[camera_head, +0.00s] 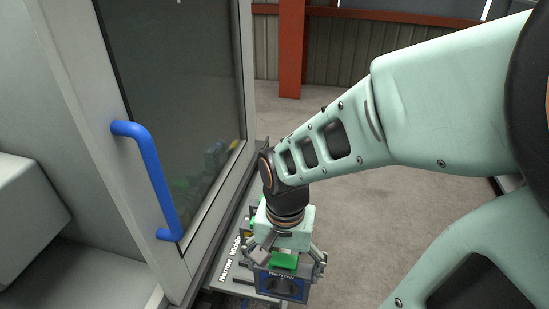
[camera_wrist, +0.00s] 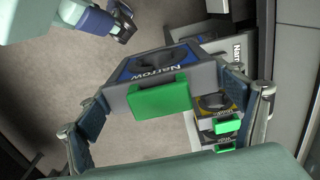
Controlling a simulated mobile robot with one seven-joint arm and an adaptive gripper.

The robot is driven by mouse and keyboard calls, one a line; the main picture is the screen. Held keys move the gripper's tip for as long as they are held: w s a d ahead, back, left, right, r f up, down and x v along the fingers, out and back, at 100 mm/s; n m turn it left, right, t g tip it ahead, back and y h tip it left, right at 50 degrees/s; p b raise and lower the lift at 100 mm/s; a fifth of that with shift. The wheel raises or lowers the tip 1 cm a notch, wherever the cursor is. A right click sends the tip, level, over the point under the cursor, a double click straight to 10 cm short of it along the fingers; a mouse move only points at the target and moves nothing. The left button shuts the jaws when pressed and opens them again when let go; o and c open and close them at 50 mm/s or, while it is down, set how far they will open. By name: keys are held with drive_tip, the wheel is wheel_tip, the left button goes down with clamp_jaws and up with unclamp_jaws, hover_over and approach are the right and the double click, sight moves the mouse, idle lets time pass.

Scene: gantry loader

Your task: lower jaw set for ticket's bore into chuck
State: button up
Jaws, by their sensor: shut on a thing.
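My gripper (camera_head: 290,258) is shut on a jaw set marked "Narrow" (camera_head: 282,287), a grey block with a blue face and a green grip block on top. In the wrist view the Narrow jaw set (camera_wrist: 190,72) sits between the two fingers of my gripper (camera_wrist: 168,100), its green block (camera_wrist: 160,99) towards the camera. Other jaw sets (camera_wrist: 214,103) with green blocks stand below and to the right of it, one with a yellow face. I cannot see the chuck or the ticket in either view.
A shelf with printed labels "Narrow" and "Middle" (camera_head: 229,262) lies beside the machine, under my gripper. The machine door (camera_head: 175,95), with a dark window and blue handle (camera_head: 153,180), stands close on the left. Open floor (camera_head: 350,215) lies to the right.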

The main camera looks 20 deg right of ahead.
sight(286, 262)
drive_tip(key=shift+s+r, duration=0.2)
drive_tip(key=shift+r, duration=0.25)
drive_tip(key=shift+d+r+p, duration=0.1)
drive_tip(key=shift+r+p, duration=2.25)
drive_tip(key=shift+r, duration=0.05)
drive_tip(key=shift+s, duration=0.15)
